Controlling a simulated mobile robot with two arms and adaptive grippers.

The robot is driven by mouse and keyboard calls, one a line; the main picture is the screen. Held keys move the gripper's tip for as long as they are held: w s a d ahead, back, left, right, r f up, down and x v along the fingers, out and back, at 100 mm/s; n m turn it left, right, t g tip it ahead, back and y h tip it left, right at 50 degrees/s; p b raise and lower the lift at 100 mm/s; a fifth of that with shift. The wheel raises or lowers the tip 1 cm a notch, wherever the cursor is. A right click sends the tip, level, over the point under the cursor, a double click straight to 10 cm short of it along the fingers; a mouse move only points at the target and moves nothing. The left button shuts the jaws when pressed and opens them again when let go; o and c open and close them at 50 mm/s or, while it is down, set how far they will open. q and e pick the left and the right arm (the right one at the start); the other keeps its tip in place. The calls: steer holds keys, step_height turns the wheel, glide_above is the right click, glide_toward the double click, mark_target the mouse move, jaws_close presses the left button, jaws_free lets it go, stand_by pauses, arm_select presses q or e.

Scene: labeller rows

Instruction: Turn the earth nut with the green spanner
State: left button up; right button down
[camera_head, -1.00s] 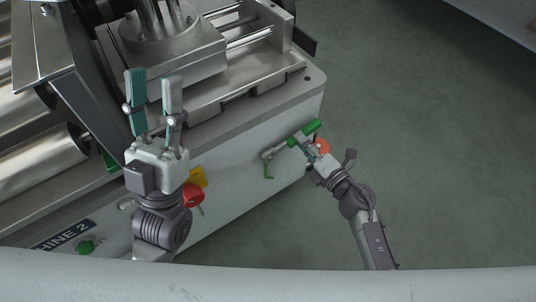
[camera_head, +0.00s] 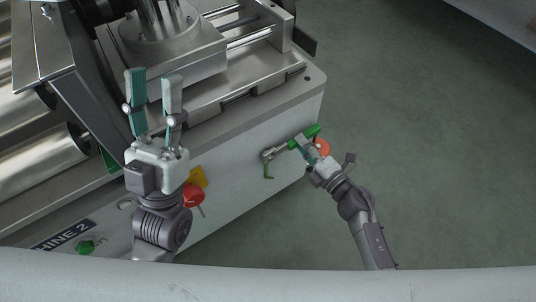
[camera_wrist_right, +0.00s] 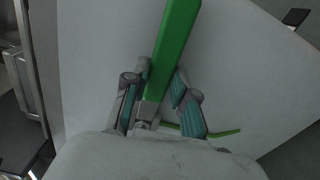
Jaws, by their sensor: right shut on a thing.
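The green spanner (camera_head: 311,132) has a green handle and a grey metal head, and lies across the white front panel of the machine. Its head is at the green earth lead (camera_head: 268,171). The earth nut cannot be made out; the spanner head covers that spot. My right gripper (camera_head: 309,146) is shut on the spanner's handle. In the right wrist view the handle (camera_wrist_right: 175,48) runs up between the fingers, and the thin green lead (camera_wrist_right: 212,132) shows below right. My left gripper (camera_head: 154,76) is open and empty, above the machine's front edge.
A red knob (camera_head: 193,195) on a yellow plate (camera_head: 198,177) and a green button (camera_head: 86,247) are on the machine's front. An orange-red round thing (camera_head: 322,147) is beside my right gripper. The floor (camera_head: 440,150) to the right is clear.

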steer(key=shift+f+m, duration=0.75)
steer(key=shift+m, duration=0.15)
steer(key=shift+f, duration=0.15)
steer(key=shift+f+m, duration=0.6)
steer(key=shift+m, duration=0.3)
steer(key=shift+s+a+f, duration=0.1)
steer(key=shift+f, duration=0.05)
steer(key=shift+s+a+f+m, duration=0.15)
steer(key=shift+f+m, duration=0.45)
steer(key=shift+m, duration=0.3)
steer(key=shift+f, duration=0.1)
